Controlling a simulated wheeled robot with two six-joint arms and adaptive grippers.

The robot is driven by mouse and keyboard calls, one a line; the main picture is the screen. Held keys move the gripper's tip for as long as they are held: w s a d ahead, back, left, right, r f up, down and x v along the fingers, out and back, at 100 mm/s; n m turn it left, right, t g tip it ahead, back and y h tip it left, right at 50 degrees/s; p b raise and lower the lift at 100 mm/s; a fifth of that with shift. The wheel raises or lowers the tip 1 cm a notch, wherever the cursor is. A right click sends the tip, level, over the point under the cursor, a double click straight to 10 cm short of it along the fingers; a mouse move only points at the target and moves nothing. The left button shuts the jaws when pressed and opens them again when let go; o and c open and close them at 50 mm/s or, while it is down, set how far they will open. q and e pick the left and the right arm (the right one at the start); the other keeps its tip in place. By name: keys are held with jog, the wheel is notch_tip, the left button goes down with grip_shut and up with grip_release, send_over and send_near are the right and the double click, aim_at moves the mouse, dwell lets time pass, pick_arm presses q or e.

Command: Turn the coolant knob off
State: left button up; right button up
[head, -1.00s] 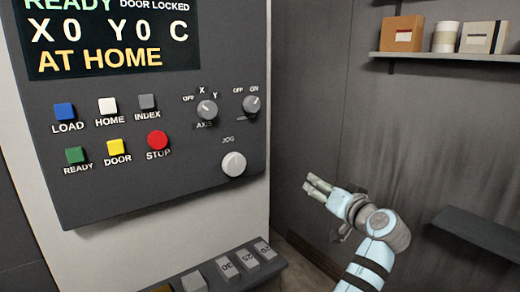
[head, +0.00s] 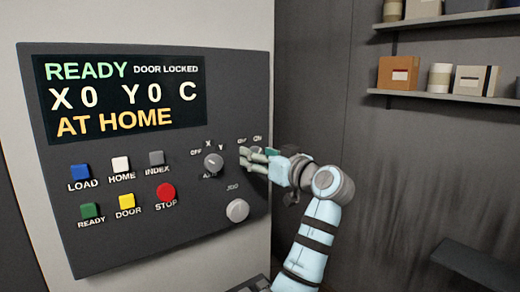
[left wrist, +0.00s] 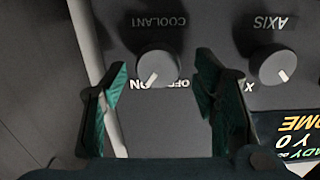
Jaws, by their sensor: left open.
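The coolant knob (left wrist: 157,67) is a round grey knob with a white pointer line. It shows upside down in the left wrist view, under the word COOLANT, and its line points toward the ON mark. My left gripper (left wrist: 157,90) is open, its green-padded fingers to either side of the knob with gaps. In the head view my left gripper (head: 244,158) is at the right side of the dark control panel (head: 130,240) and hides most of the knob. My right gripper is not in view.
The axis knob (head: 213,163) is close to the left of the gripper. A round jog knob (head: 237,210) lies below. Coloured buttons, including a red STOP button (head: 166,192), sit further left. The display (head: 125,98) reads READY, DOOR LOCKED. A shelf (head: 450,98) with boxes is on the right wall.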

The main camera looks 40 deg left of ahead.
pick_arm(q)
jog(key=shift+w, duration=0.15)
jog(key=c, duration=1.2)
jog(key=shift+o, duration=0.2)
jog(key=n+b, duration=0.3)
jog(key=n, duration=0.4)
jog(key=n+b, duration=0.4)
jog(key=n, duration=0.2)
jog(key=shift+a+f+n, duration=0.1)
jog(key=shift+f+n, duration=0.1)
jog(key=shift+n, duration=0.2)
jog(key=shift+s, duration=0.2)
